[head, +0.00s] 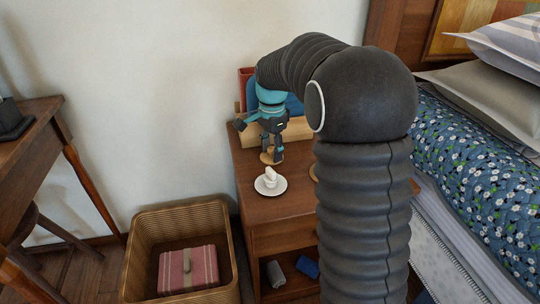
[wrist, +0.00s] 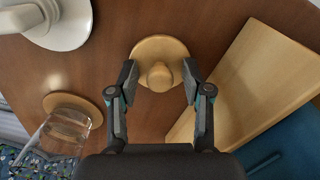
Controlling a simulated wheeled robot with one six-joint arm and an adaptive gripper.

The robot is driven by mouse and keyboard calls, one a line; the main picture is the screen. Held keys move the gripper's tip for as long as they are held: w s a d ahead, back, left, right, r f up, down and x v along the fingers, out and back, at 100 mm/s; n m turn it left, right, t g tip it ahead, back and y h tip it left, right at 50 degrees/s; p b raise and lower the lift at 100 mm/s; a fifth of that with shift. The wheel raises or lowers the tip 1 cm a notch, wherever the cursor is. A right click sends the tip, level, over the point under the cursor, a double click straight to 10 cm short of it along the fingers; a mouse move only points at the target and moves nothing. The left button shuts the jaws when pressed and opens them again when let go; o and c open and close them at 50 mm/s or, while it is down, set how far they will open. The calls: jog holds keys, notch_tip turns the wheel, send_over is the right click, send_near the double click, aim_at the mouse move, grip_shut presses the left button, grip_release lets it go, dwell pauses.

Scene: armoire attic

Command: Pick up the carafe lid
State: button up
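The carafe lid (wrist: 158,76) is a round pale wooden disc with a knob on top. It lies flat on the brown wooden nightstand; in the head view only part of it (head: 267,158) shows below my gripper. My gripper (wrist: 159,75) points down with its two fingers spread, one on each side of the knob, with visible gaps between. The fingertips overlap the disc's edges in the wrist view; I cannot tell whether they touch it. In the head view my gripper (head: 272,153) is over the nightstand's back part. Nothing is held.
A white saucer (head: 281,187) with a white cup stands in front of the lid. A clear glass (wrist: 61,130) is near a round wooden piece (wrist: 68,107). A pale wooden holder (wrist: 250,85) is close beside the gripper. A wicker basket (head: 136,240) stands left of the nightstand (head: 255,206).

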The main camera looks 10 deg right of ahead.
grip_shut()
jog(key=shift+r, duration=0.15)
